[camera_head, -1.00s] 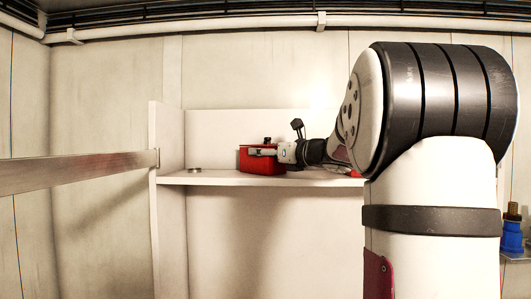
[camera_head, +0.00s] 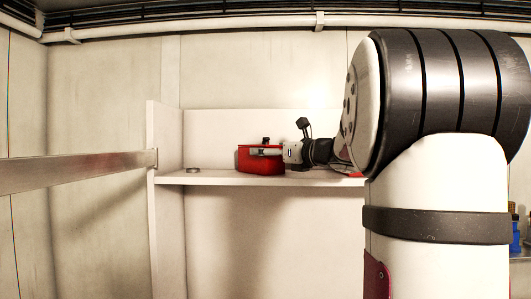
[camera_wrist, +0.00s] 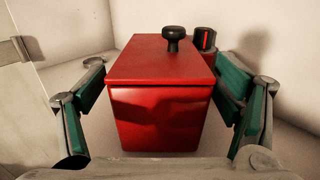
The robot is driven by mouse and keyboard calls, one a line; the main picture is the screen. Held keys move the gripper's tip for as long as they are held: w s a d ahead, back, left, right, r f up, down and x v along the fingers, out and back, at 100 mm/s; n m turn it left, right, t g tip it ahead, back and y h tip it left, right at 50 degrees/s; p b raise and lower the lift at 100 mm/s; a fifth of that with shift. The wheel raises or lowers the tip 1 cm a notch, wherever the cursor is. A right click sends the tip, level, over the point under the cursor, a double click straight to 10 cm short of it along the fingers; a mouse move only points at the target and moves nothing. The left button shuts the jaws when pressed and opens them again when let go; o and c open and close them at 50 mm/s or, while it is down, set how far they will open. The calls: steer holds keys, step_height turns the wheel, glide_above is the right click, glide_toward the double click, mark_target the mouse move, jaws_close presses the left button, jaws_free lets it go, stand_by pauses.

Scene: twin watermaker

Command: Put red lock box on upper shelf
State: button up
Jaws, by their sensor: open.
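The red lock box (camera_head: 260,162) stands upright on the upper shelf (camera_head: 215,180), near the shelf's front edge in the head view. In the wrist view the red box (camera_wrist: 158,120) has a black knob on its lid and sits between the spread green-padded fingers. My gripper (camera_wrist: 160,105) is open, with visible gaps between each finger and the box's sides. In the head view my gripper (camera_head: 268,152) reaches in from the right, and part of it overlaps the box's upper front.
A small round metal item (camera_head: 193,170) lies on the shelf left of the box. A dark knob with a red mark (camera_wrist: 205,39) is behind the box. A metal rail (camera_head: 80,170) extends at the left. A blue object (camera_head: 515,236) is at the far right.

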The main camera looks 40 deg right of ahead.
steer(key=s, duration=0.9)
steer(key=shift+s+a, duration=0.3)
steer(key=shift+s, duration=0.05)
